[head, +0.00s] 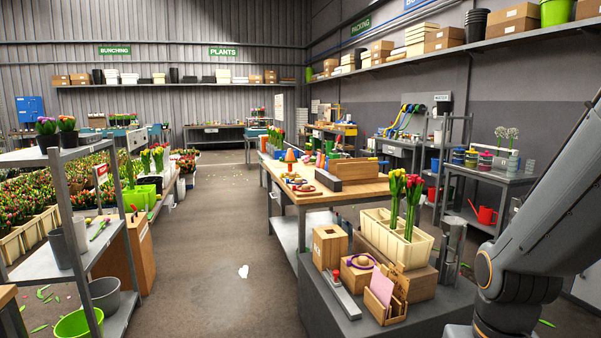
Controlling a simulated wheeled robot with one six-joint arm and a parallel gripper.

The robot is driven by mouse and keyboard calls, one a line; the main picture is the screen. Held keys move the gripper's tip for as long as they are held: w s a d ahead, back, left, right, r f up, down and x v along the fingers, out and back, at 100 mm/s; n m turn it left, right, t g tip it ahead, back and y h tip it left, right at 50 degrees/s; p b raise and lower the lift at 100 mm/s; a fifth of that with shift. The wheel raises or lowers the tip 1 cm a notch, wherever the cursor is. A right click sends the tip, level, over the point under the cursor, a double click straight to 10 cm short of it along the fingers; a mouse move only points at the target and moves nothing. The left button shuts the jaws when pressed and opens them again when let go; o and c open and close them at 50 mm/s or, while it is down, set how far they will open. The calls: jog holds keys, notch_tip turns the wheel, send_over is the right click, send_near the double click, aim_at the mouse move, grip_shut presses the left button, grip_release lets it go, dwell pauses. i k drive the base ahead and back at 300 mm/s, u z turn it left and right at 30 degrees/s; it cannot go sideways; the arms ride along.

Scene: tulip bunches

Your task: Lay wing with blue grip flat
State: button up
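I cannot make out a wing with a blue grip for certain in the head view. A wooden-topped workbench (362,190) stands in the middle, with a grey panel or box (275,196) under its left end. No blue grip is clear on it, and small blue items on its far part are too small to tell. My arm fills the right edge of the head view. My gripper is out of view, so its state does not show.
A dark grey stand (340,312) in front bears wooden boxes, a cream planter (403,245) with tulips and a pink card holder (381,287). A grey shelf rack (48,268) stands at left. The concrete floor (215,240) between them is mostly clear.

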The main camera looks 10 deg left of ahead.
aim_at(352, 171)
jog(key=u, duration=1.15)
jog(key=i, duration=6.1)
jog(key=z, duration=3.2)
